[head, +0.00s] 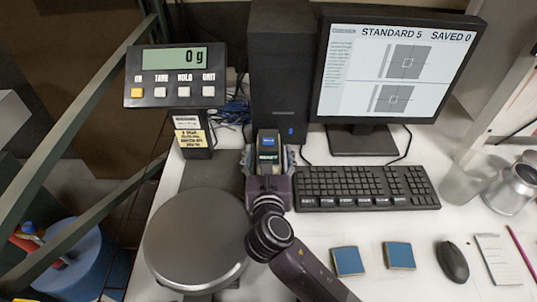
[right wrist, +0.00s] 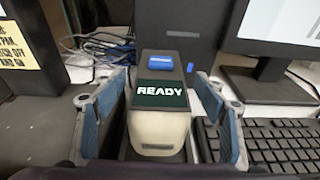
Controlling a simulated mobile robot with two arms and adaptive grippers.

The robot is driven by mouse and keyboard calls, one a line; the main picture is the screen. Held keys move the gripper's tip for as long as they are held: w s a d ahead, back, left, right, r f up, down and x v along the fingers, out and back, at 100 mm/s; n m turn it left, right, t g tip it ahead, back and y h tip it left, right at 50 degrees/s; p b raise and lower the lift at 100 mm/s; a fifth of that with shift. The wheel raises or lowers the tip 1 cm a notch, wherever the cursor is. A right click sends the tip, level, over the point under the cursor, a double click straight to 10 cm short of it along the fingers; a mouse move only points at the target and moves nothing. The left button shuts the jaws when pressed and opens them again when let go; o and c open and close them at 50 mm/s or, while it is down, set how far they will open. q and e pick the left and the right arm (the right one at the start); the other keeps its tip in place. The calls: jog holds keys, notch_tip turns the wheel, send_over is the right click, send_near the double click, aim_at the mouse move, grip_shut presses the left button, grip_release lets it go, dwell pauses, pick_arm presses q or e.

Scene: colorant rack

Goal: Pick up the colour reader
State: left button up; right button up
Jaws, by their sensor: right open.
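The colour reader (right wrist: 160,108) is a pale device with a dark top, a blue button and a screen that says READY. In the head view the colour reader (head: 268,150) stands in front of the black computer tower, left of the keyboard. My right gripper (head: 267,165) is around it. In the right wrist view the right gripper (right wrist: 160,112) is open, with one blue-padded finger on each side of the reader. Gaps show between the fingers and the reader. The reader's lower part is hidden in the head view. My left gripper is not in view.
A scale with a round plate (head: 197,240) and a 0 g display (head: 176,75) is at left. The keyboard (head: 365,187) is close on the right. A monitor (head: 392,75), two blue squares (head: 348,261), a mouse (head: 452,261), a notepad (head: 497,258) and a metal can (head: 512,188) are farther right.

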jog(key=shift+w+f, duration=0.15)
jog(key=shift+w, duration=0.55)
jog(key=shift+c, duration=0.4)
grip_shut()
